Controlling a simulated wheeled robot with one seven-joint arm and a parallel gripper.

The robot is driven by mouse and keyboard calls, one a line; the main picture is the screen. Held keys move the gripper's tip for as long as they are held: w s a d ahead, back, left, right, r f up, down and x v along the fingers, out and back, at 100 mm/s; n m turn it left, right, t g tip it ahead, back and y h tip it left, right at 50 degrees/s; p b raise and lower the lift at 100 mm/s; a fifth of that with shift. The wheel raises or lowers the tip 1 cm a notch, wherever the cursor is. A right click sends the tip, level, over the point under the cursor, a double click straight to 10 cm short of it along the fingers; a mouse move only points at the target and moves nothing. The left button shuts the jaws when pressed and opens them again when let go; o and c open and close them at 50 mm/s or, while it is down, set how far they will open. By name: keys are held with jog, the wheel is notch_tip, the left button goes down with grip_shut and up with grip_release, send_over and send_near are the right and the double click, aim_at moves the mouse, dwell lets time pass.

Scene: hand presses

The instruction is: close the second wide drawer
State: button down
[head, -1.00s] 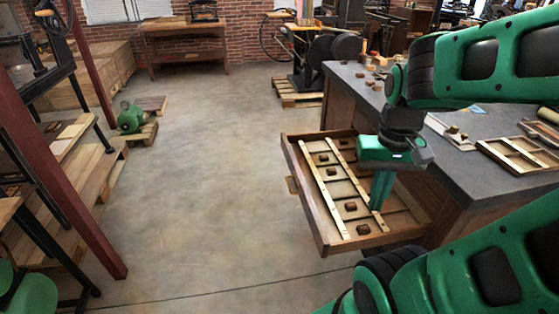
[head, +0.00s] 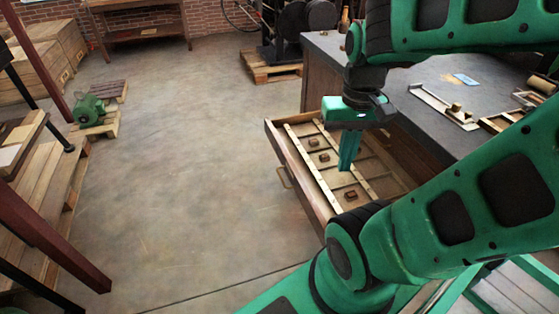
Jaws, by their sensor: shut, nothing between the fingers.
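A wide wooden drawer (head: 299,179) stands pulled out from the left side of a dark-topped cabinet (head: 400,75). Inside it are pale wooden strips and several small brown blocks (head: 324,158). A handle (head: 284,177) shows on its front panel. My green gripper (head: 347,165) points down over the drawer's interior, its fingers together and empty. I cannot tell whether the fingertips touch anything inside. My arm hides the drawer's near end and part of the cabinet side, so which drawer in the stack this is cannot be told.
The cabinet top holds a wooden frame (head: 445,108), a blue card (head: 466,80) and small blocks. Open concrete floor (head: 200,160) lies left of the drawer. A pallet with a green motor (head: 90,110) and a red post (head: 50,240) stand farther left.

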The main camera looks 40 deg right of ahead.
jog(key=w+a+f+n+h, duration=0.1)
jog(key=w+f+n, duration=0.55)
jog(key=w, duration=0.45)
jog(key=w+a+f+n+g+h, duration=0.1)
jog(key=w+f+n+h, duration=0.1)
jog(key=w+f+n, duration=0.5)
jog(key=w+a+f+n+h, duration=0.1)
jog(key=w+f+n, duration=0.2)
jog(key=w+n, duration=0.8)
jog(key=m, duration=0.3)
send_over(279, 174)
notch_tip(279, 174, down, 9)
jog(key=shift+f, duration=0.1)
jog(key=shift+s+d, duration=0.1)
jog(key=shift+d, duration=0.4)
